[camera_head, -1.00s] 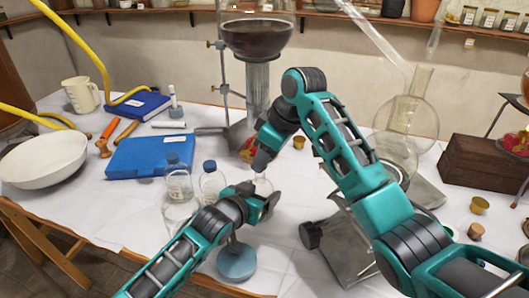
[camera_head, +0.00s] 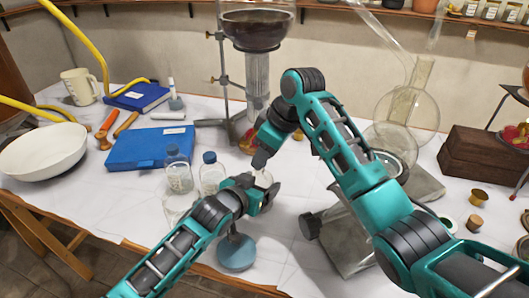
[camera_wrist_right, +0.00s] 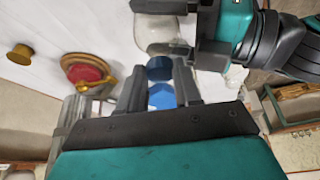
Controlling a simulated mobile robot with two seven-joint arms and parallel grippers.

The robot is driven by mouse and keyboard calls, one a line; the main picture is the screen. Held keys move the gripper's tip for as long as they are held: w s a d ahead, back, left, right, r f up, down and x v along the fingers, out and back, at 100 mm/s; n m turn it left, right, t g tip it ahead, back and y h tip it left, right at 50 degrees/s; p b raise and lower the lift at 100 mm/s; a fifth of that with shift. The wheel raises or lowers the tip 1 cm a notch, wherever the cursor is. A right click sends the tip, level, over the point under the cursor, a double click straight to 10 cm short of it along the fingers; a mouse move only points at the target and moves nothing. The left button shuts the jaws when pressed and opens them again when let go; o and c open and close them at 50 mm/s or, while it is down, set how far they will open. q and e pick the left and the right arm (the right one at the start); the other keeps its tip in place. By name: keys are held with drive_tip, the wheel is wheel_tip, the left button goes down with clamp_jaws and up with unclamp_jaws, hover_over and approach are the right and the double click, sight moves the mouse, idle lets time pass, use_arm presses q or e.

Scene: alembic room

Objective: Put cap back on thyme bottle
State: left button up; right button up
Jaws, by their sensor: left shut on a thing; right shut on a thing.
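My left gripper (camera_head: 265,196) is shut on a clear glass bottle (camera_head: 264,179), held upright above the front of the table. In the right wrist view the bottle (camera_wrist_right: 155,30) shows beside the dark fingers of my left gripper (camera_wrist_right: 202,45). My right gripper (camera_head: 261,163) is shut just above the bottle. In the right wrist view a blue cap (camera_wrist_right: 160,69) sits between the fingers of my right gripper (camera_wrist_right: 159,75), close to the bottle. I cannot tell whether cap and bottle touch. No label on the held bottle is readable.
A round blue-grey disc (camera_head: 237,253) is at the front edge. A stand with a dark-filled funnel (camera_head: 257,32) rises behind; a round flask (camera_head: 408,110) is right.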

drive_tip(key=shift+f, duration=0.65)
use_arm(q)
clamp_jaws()
use_arm(e)
drive_tip(key=o, duration=1)
drive_tip(key=shift+r, duration=2.3)
drive_tip(key=shift+c, duration=0.4)
